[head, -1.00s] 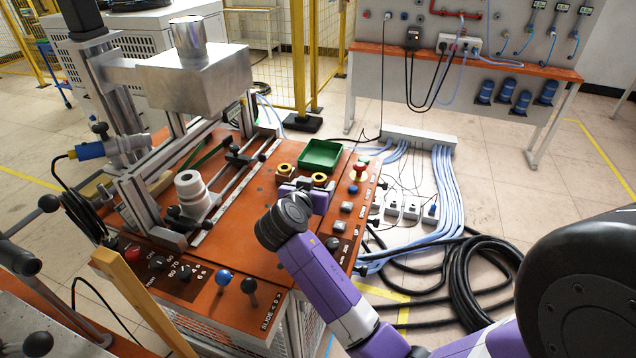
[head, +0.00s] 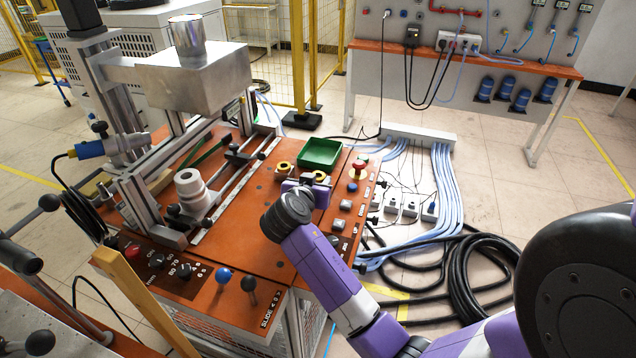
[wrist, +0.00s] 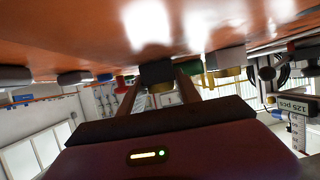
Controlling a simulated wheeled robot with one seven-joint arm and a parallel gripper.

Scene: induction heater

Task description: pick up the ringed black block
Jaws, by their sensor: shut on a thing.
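The ringed black block (wrist: 157,73) is between my fingertips in the wrist view, close to the orange surface; I cannot tell whether it touches it. My gripper (wrist: 158,88) is shut on it. In the head view my gripper (head: 305,186) is low over the right part of the orange tabletop, just in front of two brass-coloured rings. The held block is mostly hidden there by my gripper and wrist. The left ring (head: 283,168) and the right ring (head: 319,177) show just beyond the jaws; I cannot tell for sure which belongs to the held block.
A green tray (head: 320,153) stands just behind the rings. A red mushroom button (head: 359,166) and other controls line the tabletop's right edge. A white cylindrical part (head: 190,187) and the metal press frame (head: 195,82) stand left. Bare orange tabletop (head: 248,215) lies between.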

